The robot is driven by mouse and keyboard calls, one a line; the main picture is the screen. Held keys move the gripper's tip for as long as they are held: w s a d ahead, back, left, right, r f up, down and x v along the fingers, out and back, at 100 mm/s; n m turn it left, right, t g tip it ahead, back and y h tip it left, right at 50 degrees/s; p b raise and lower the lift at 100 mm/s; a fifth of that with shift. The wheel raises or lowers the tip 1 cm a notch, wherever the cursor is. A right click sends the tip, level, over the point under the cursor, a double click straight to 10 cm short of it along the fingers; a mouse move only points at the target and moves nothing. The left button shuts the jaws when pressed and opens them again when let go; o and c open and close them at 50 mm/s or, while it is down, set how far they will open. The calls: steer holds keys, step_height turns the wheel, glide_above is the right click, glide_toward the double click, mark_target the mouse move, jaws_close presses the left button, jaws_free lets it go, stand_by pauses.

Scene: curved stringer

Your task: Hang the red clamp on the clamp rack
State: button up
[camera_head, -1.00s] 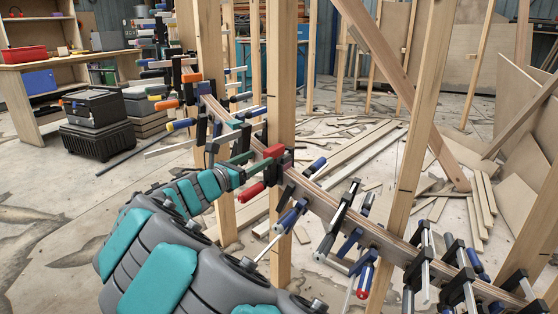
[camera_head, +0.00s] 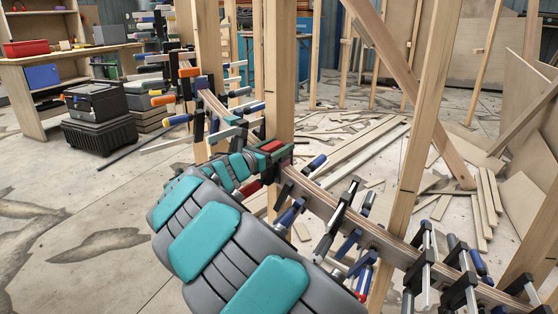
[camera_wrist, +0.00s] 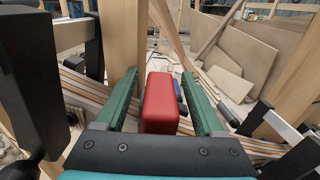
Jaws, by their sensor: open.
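The red clamp (camera_head: 272,146) sits on the curved wooden stringer (camera_head: 335,207), beside an upright post. In the wrist view its red block-shaped part (camera_wrist: 160,102) stands between the two green fingers of my gripper (camera_wrist: 160,78). My gripper is open, with a small gap showing on both sides of the red part. In the head view my gripper (camera_head: 268,152) reaches the clamp from the left, and my arm hides much of the clamp's lower part. A stand with several clamps on it (camera_head: 152,60), perhaps the clamp rack, is at the back left.
Several blue-handled and black clamps (camera_head: 347,195) grip the stringer to the right, and orange-handled ones (camera_head: 187,73) to the left. Wooden posts (camera_head: 281,70) rise close to my gripper. Black toolboxes (camera_head: 97,117) stand at left. The floor at front left is clear.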

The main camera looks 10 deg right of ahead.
jaws_close()
stand_by(0.6)
steer(key=shift+r, duration=0.1)
stand_by(0.7)
